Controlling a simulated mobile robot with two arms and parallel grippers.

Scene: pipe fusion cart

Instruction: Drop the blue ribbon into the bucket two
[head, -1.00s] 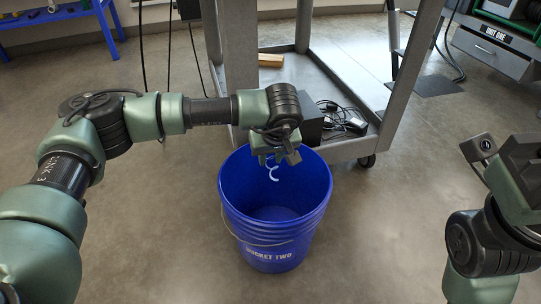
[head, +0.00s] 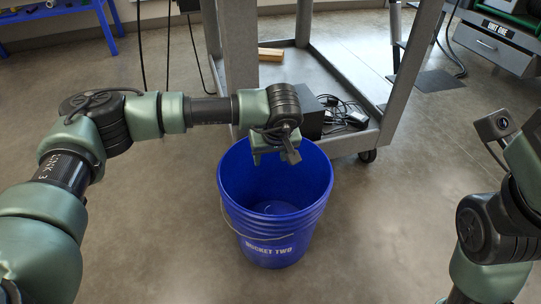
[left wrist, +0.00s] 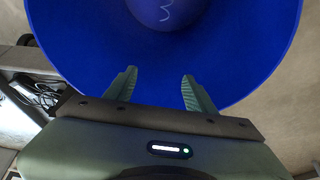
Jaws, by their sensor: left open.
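The blue bucket labelled BUCKET TWO (head: 280,240) stands upright on the floor in the middle of the head view. A thin, pale curled ribbon (head: 270,208) lies low inside it, small and faint against the blue. In the left wrist view the ribbon (left wrist: 167,12) shows as a pale squiggle on the bucket's bottom. My left gripper (head: 274,160) is over the bucket's far part, pointing down. In the left wrist view its two fingers (left wrist: 160,76) are apart with nothing between them. My right arm is at the right edge; its fingers are not in view.
A grey metal cart (head: 368,135) stands right behind the bucket. Its lower shelf holds a black box (head: 310,118), cables (head: 345,112) and a wooden block (head: 270,55). A grey drawer unit (head: 490,45) is at the upper right. The floor around the bucket's front is clear.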

